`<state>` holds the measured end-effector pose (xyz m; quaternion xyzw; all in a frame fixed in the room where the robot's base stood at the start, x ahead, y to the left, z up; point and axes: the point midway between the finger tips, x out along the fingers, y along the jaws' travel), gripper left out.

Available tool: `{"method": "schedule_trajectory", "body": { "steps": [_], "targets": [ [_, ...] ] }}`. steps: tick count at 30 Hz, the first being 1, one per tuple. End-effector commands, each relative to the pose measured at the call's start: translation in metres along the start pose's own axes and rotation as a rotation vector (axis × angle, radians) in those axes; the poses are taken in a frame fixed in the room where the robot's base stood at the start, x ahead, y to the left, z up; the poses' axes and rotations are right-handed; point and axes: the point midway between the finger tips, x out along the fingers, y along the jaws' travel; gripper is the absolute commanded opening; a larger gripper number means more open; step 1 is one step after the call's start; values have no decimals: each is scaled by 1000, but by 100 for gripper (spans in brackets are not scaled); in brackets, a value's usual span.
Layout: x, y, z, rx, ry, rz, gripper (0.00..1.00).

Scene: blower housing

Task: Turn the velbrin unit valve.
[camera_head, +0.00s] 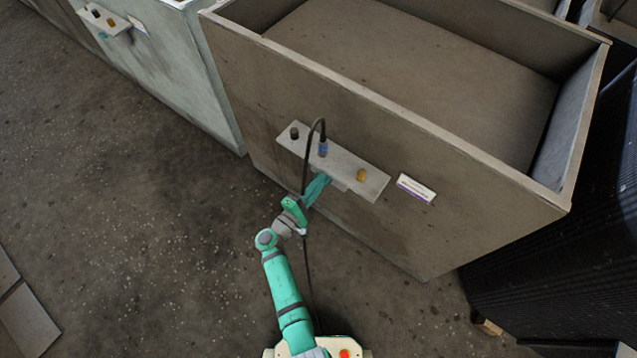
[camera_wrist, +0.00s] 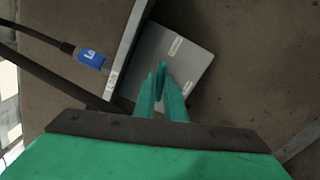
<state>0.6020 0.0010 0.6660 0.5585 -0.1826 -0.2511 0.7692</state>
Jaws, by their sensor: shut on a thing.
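The unit is a grey-brown open-topped housing (camera_head: 330,95) with a small shelf (camera_head: 345,172) on its front. My gripper (camera_head: 316,188) reaches in just below this shelf. In the wrist view, my gripper (camera_wrist: 161,92) is shut on a narrow teal valve handle (camera_wrist: 162,68), whose tip shows between and beyond the fingers. The handle stands in front of a grey box (camera_wrist: 190,55) with small white labels. Most of the handle is hidden by the fingers, so its angle is hard to tell. A white nameplate (camera_head: 416,189) is on the housing; I cannot read it.
A black cable with a blue plug (camera_head: 323,149) stands in the shelf and hangs past my arm; the plug also shows in the wrist view (camera_wrist: 91,56). A black knob (camera_head: 294,133) and a yellow knob (camera_head: 361,175) flank it. A similar pale unit (camera_head: 175,60) stands left. The left floor is mostly clear.

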Motion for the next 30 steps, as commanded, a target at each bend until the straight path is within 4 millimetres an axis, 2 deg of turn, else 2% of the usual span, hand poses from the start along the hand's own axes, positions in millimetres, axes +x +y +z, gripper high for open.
{"method": "schedule_trajectory", "body": {
  "steps": [13,30],
  "targets": [
    [0,-1,-2,272,5,-2,0],
    [-2,-1,-2,331,6,-2,0]
  ]
}}
